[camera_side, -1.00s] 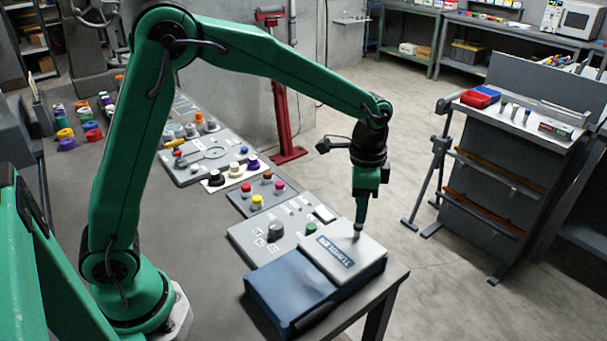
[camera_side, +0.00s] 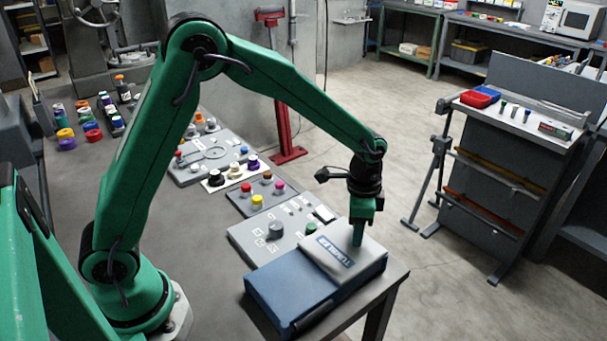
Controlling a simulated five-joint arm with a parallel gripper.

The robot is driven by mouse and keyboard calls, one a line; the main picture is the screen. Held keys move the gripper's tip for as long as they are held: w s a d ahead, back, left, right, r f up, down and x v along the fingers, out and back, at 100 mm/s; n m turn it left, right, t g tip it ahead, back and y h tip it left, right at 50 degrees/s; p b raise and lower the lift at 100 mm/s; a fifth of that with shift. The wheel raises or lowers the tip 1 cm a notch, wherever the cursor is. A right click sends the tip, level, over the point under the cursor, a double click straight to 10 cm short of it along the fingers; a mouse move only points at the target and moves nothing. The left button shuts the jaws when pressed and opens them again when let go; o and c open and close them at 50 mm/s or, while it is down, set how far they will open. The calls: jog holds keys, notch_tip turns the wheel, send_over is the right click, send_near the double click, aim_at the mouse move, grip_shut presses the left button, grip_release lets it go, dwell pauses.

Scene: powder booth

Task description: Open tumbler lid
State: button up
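The tumbler is a low blue box (camera_side: 290,293) at the front right corner of the bench. Its light grey lid (camera_side: 362,255), with a blue label strip reading roughly "TUMBLER" (camera_side: 334,251), lies flat over the box's right part and looks closed. My gripper (camera_side: 357,243) points straight down at the lid's far part, just right of the label. Its tip is at or very near the lid surface; I cannot tell whether it touches. The fingers are too small to tell whether they are open or shut.
A grey control panel (camera_side: 259,232) with a dark knob (camera_side: 275,229) and a green button (camera_side: 311,228) lies just behind the tumbler. More panels with coloured knobs stand farther back. The bench's right edge (camera_side: 398,280) is close to the tumbler. The bench left of it is clear.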

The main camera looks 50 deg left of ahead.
grip_shut()
jog(key=shift+s+r, duration=0.1)
jog(key=shift+s, duration=5.9)
jog(key=shift+o, duration=0.4)
grip_release()
jog(key=shift+r, duration=0.1)
notch_tip(320, 180, up, 8)
jog(key=shift+f, duration=0.2)
